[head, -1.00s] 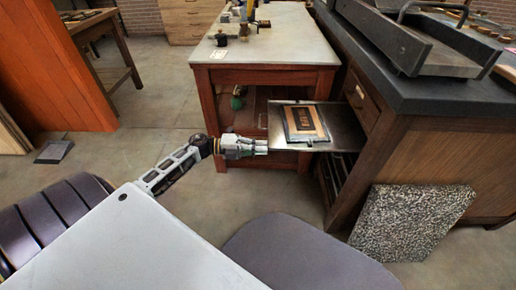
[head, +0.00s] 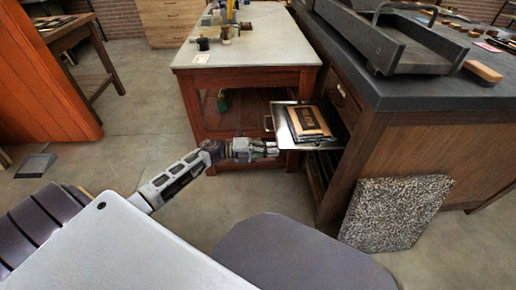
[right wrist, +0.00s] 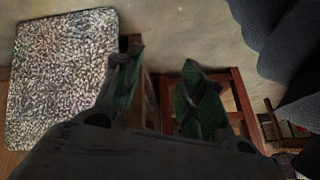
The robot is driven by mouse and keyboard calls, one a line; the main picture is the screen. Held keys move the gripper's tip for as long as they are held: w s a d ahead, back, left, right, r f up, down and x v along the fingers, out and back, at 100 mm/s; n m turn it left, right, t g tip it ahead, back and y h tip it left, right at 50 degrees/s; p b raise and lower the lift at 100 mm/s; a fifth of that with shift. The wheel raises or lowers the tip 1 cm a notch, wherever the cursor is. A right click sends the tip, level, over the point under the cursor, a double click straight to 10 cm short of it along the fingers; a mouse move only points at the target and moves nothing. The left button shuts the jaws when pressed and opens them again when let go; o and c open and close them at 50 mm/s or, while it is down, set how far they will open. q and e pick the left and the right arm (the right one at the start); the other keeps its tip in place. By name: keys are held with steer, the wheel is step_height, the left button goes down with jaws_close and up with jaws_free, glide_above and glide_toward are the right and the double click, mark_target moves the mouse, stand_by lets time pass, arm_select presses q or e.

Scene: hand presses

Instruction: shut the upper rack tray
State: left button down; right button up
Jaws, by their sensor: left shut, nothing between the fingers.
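The upper rack tray (head: 285,136) is a flat metal sheet with a small handle (head: 268,124) on its left edge, in the head view. It sticks out of the dark wooden cabinet's side, and a framed block (head: 309,122) lies on it. My left gripper (head: 276,150) is shut and empty at the tray's near left corner. Whether it touches the tray I cannot tell. My right gripper (right wrist: 163,65) shows only in the right wrist view, its green fingers apart with nothing between them, away from the tray.
A speckled slab (head: 394,212) leans against the cabinet (head: 425,150) on the right. A red wooden table (head: 250,50) stands behind the tray. A dark press bed (head: 395,42) sits on the cabinet's top.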

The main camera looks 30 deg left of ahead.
arm_select(q)
steer(key=p, duration=0.1)
glide_toward(329, 147)
steer(key=x, duration=0.3)
steer(key=shift+w+d+r, duration=0.1)
steer(key=shift+w+d, duration=0.05)
steer(key=shift+d, duration=0.05)
steer(key=x, duration=0.5)
steer(key=shift+x, duration=0.8)
arm_select(e)
steer(key=shift+s+d+r+g, duration=0.15)
steer(key=shift+r, duration=0.3)
steer(key=shift+s+d+r+g, duration=0.1)
steer(key=shift+s+r+g, duration=0.05)
steer(key=shift+r, duration=0.25)
steer(key=shift+w+r, duration=0.1)
